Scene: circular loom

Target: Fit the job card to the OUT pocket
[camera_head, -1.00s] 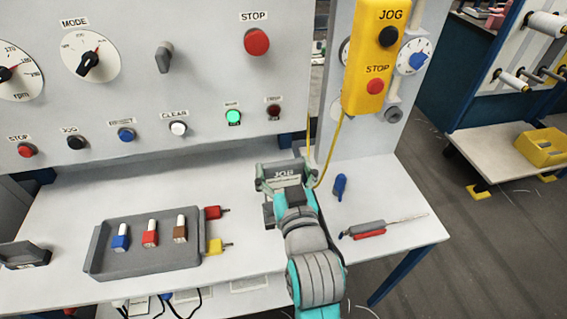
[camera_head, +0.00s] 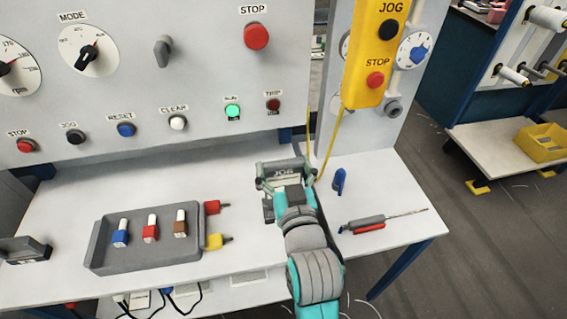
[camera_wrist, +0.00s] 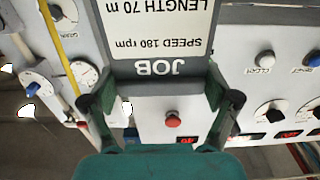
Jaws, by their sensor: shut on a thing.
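The job card (camera_wrist: 160,35) is a grey-framed white plate printed JOB, SPEED 180 rpm and LENGTH 70 m, upside down in the wrist view. My gripper (camera_wrist: 160,85) is shut on it, with a finger at each side edge. In the head view my gripper (camera_head: 284,180) holds the card (camera_head: 285,173) over the back right part of the bench; a gap to the bench is hard to judge. No OUT label can be read. A dark grey open holder (camera_head: 24,251) sits at the bench's far left; I cannot tell whether it is the pocket.
A grey tray (camera_head: 98,258) holds blue, red and brown-bodied pieces. Red (camera_head: 212,207) and yellow (camera_head: 214,241) pieces lie beside it. A blue piece (camera_head: 339,182) and a screwdriver-like tool (camera_head: 365,222) lie right. A yellow pendant (camera_head: 364,50) hangs behind, with its cable near my gripper.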

